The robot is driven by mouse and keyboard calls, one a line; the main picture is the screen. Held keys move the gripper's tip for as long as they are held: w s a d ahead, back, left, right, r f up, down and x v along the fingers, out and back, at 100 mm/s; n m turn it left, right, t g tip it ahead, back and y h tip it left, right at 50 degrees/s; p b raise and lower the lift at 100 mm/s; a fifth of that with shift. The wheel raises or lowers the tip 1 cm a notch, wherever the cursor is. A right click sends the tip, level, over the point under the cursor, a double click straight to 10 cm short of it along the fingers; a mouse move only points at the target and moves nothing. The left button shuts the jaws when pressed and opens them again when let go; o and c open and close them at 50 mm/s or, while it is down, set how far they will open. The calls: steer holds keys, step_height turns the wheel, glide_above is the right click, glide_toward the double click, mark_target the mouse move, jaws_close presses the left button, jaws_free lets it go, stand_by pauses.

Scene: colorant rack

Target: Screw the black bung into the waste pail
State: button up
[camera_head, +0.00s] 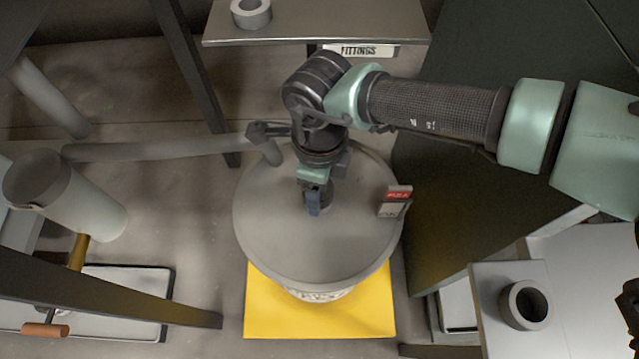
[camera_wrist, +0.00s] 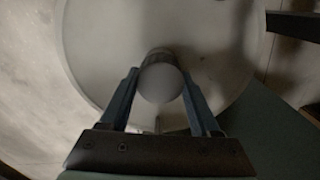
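A large round grey pail (camera_head: 270,225) stands on a yellow mat and shows a flat grey top. My gripper (camera_head: 313,208) points down over the middle of this top. In the wrist view my gripper (camera_wrist: 160,78) has its two blue fingers on either side of a round plug (camera_wrist: 161,84). The fingers appear to touch its sides. The plug's near end looks pale and its far end darker; I cannot confirm that it is the black bung. The pail top (camera_wrist: 95,45) lies beyond it. Whether the plug sits in an opening is hidden.
A red-and-white tag (camera_head: 396,198) stands at the pail's right edge. A grey pipe (camera_head: 165,149) reaches over its left rim. A grey ring (camera_head: 251,13) sits on the fittings shelf (camera_head: 300,32). A dark hollow cup (camera_head: 526,305) stands on the right table. The yellow mat (camera_head: 320,318) is bare in front.

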steer(key=c, duration=0.6)
steer(key=m, duration=0.6)
steer(key=shift+a+f, duration=0.1)
steer(key=m, duration=0.4)
steer(key=shift+s+b, duration=0.1)
steer(key=shift+b, duration=0.3)
steer(key=shift+o, duration=0.2)
steer(key=m, duration=0.3)
steer(key=shift+m, duration=0.4)
steer(key=o, duration=1.3)
